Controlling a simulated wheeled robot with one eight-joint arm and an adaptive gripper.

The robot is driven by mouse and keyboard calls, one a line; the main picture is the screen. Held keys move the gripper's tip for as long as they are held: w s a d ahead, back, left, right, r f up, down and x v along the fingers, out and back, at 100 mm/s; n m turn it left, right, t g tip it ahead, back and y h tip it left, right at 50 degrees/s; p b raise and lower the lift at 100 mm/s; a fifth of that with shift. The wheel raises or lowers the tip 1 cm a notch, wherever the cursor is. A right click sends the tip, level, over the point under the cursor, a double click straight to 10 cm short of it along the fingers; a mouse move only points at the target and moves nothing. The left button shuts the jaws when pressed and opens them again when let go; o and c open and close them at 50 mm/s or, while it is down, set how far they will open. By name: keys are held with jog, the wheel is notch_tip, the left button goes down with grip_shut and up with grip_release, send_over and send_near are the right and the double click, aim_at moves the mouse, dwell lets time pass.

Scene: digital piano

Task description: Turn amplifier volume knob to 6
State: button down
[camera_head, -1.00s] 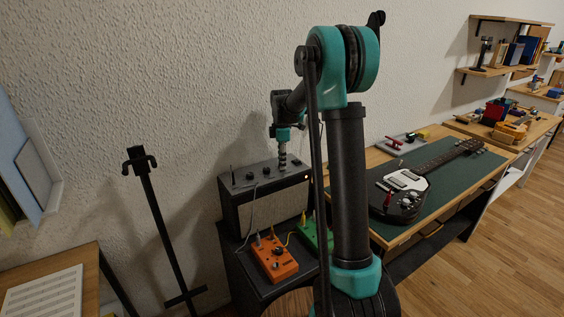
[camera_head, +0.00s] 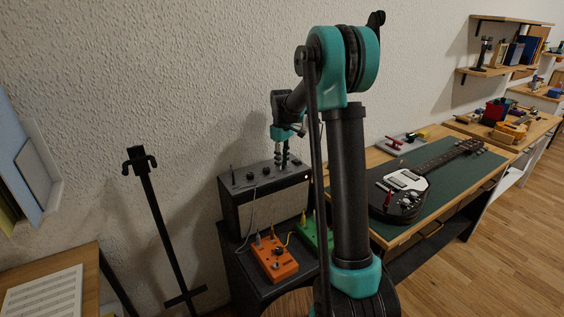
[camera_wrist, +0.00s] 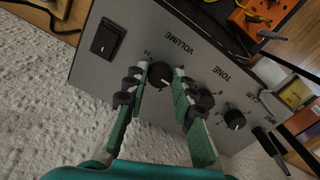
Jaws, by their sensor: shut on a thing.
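The amplifier (camera_head: 268,208) stands on a low dark stand by the wall, with its controls on the top panel. In the wrist view the black volume knob (camera_wrist: 160,74) sits beside the upside-down VOLUME label. My gripper (camera_wrist: 160,78) has one finger on each side of this knob and is shut on it. The knob's white pointer mark is small, and I cannot read its exact setting. In the head view my gripper (camera_head: 283,161) reaches down to the amplifier's top, and its fingers hide the knob.
A rocker switch (camera_wrist: 106,38) is at the panel's left. An orange pedal (camera_head: 275,259) and a green pedal (camera_head: 312,236) lie before the amplifier. A guitar (camera_head: 405,190) lies on the bench to the right.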

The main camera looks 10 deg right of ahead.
jog(key=m, duration=0.4)
jog(key=shift+m, duration=0.3)
jog(key=m, duration=1)
jog(key=shift+m, duration=0.4)
jog(key=m, duration=0.4)
jog(key=shift+m, duration=0.4)
jog(key=c, duration=1.3)
grip_release()
jog(key=shift+o, duration=0.2)
notch_tip(320, 180, up, 12)
